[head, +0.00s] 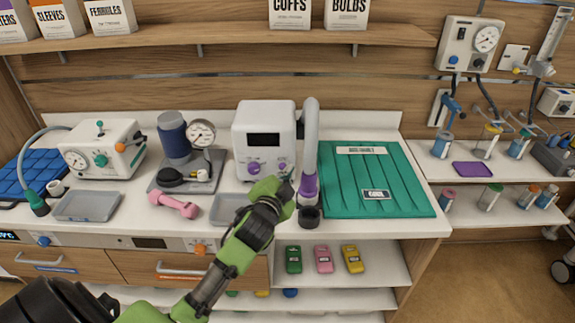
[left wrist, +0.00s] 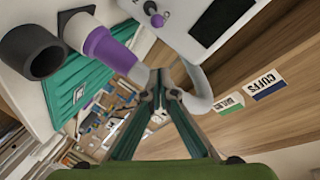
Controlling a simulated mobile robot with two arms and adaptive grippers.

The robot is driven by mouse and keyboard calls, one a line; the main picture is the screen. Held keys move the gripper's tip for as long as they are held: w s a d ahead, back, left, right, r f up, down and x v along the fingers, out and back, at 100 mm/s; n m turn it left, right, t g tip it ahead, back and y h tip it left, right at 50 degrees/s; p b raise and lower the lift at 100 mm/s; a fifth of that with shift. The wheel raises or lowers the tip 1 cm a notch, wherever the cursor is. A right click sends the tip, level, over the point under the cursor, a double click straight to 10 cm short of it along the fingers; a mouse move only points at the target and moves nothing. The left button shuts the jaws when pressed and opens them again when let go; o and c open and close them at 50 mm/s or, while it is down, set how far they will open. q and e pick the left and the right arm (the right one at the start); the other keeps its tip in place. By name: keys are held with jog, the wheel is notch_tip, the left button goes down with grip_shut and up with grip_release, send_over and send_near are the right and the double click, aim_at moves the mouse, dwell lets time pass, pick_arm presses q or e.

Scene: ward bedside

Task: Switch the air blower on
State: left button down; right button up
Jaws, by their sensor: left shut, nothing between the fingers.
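The air blower (head: 264,117) is a white box with a dark display and two purple knobs, standing on the counter against the back wall. Its left knob (head: 254,168) is larger than its right knob (head: 283,167). A grey hose (head: 310,125) on its right side ends in a purple nozzle (head: 308,188). My left gripper (head: 287,181) is shut and empty, in front of the blower's lower right front, close to the right knob; contact cannot be told. In the left wrist view its fingertips (left wrist: 160,84) meet, with the blower (left wrist: 208,22) above. My right gripper is not in view.
A black cup (head: 309,217) stands at the counter's front edge. A grey tray (head: 229,208) lies left of my gripper, partly hidden by it. A green ridged mat (head: 405,180) lies right of the hose. A pink dumbbell (head: 174,204) is further left.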

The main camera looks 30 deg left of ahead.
aim_at(282, 165)
pick_arm(q)
jog(key=w+a+f+p, duration=0.1)
jog(key=w, duration=0.1)
jog(key=w+a+f+p, duration=0.1)
jog(key=w+a, duration=0.1)
jog(key=w, duration=0.1)
jog(key=w+a+f+p, duration=0.1)
jog(key=w, duration=0.1)
jog(key=shift+w+a+f+p, duration=0.2)
jog(key=shift+f+p, duration=0.05)
jog(key=shift+p, duration=0.15)
jog(key=shift+s+a+f, duration=0.15)
jog(key=shift+s+a, duration=0.1)
jog(key=shift+s, duration=0.05)
jog(key=shift+f, duration=0.1)
jog(key=shift+w, duration=0.1)
jog(key=shift+f, duration=0.1)
